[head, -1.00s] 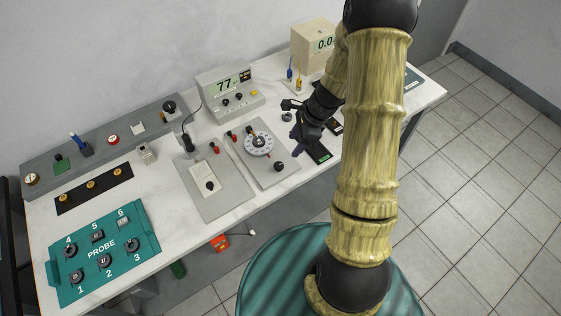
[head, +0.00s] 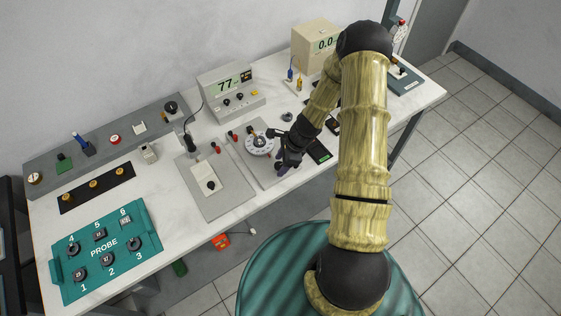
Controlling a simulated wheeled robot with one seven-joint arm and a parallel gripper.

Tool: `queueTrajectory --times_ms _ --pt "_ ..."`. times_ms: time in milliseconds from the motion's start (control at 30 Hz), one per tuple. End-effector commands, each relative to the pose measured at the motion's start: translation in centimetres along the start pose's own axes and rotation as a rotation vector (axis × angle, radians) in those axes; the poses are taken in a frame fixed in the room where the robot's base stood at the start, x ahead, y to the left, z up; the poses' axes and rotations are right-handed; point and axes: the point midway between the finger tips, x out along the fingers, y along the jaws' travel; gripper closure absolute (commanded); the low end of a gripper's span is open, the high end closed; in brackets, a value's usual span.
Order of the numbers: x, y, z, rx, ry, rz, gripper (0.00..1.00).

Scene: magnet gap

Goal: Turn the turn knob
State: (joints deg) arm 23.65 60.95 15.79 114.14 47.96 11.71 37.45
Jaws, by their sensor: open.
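My gripper (head: 282,166) is over the lower right part of a grey panel (head: 262,179), close to its surface. It covers the spot where a black knob showed on that panel earlier. Its fingers are small and dark here, and whether they touch the knob cannot be told. A round white dial (head: 259,144) with a dark centre sits on the same panel, just up and left of my gripper. Several other black knobs are in view, and no label tells which one is the turn knob.
To the left is another grey panel (head: 228,204) with a black knob (head: 211,185). A teal PROBE box (head: 148,260) lies at the front left. A black device (head: 319,151) lies right of my gripper.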

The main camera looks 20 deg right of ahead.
Motion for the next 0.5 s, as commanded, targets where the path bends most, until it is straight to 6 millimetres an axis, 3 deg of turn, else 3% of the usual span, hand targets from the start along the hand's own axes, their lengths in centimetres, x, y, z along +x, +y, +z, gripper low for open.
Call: queueTrajectory --times_ms 167,400,500 --pt "-0.02 -0.02 0.00 0.000 0.000 0.000 0.47" --pt "-0.03 0.00 0.00 0.000 0.000 0.000 0.90" --pt "0.06 0.07 0.25 -0.002 -0.001 0.001 0.90"
